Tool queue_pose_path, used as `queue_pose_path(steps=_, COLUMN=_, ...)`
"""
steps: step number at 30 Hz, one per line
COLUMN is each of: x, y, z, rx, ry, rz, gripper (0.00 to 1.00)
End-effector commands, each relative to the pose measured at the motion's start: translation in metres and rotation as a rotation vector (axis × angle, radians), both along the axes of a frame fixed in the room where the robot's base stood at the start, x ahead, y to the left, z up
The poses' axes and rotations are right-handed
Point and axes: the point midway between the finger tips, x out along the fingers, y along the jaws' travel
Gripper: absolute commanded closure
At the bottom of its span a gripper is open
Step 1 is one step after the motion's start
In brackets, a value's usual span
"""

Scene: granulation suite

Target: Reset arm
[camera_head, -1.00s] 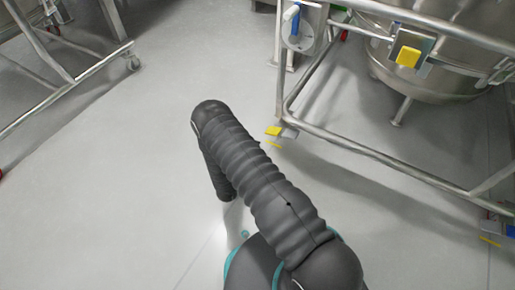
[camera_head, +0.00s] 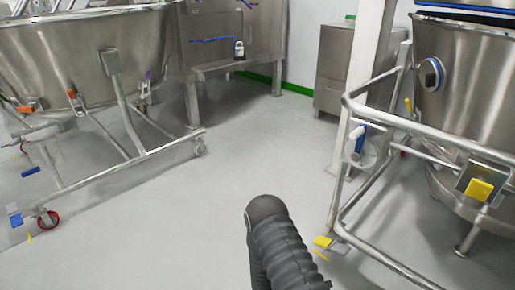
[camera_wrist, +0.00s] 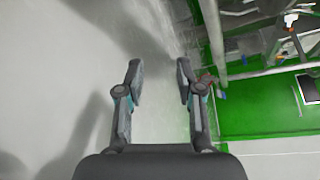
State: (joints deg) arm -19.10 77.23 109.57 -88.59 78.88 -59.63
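My arm (camera_head: 280,250) shows in the head view as a dark ribbed link rising from the bottom edge, right of the middle. My gripper (camera_wrist: 159,80) is in the wrist view, with its two dark and teal fingers spread apart. Nothing is between the fingers. Behind them is a pale grey surface on the left and a green area on the right. The gripper itself is not visible in the head view.
A steel vessel on a wheeled frame (camera_head: 80,60) stands at the left. Another steel vessel (camera_head: 470,110) stands at the right inside a tubular rail frame (camera_head: 385,118). A steel cabinet (camera_head: 342,65) is at the back. The grey floor (camera_head: 190,210) between them is clear.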

Motion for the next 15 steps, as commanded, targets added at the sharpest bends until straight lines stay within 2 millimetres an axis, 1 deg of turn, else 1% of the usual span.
queue_pose_path(steps=1, x=-0.007, y=-0.002, z=0.014, rx=0.035, ry=-0.067, rz=-0.071, gripper=0.64)
queue_pose_path(steps=5, x=-0.028, y=-0.005, z=0.046, rx=0.118, ry=-0.25, rz=-0.27, gripper=0.64)
queue_pose_path(steps=7, x=-0.039, y=-0.004, z=0.066, rx=0.159, ry=-0.359, rz=-0.381, gripper=0.64)
queue_pose_path(steps=15, x=-0.075, y=0.009, z=0.143, rx=0.292, ry=-0.77, rz=-0.8, gripper=0.64)
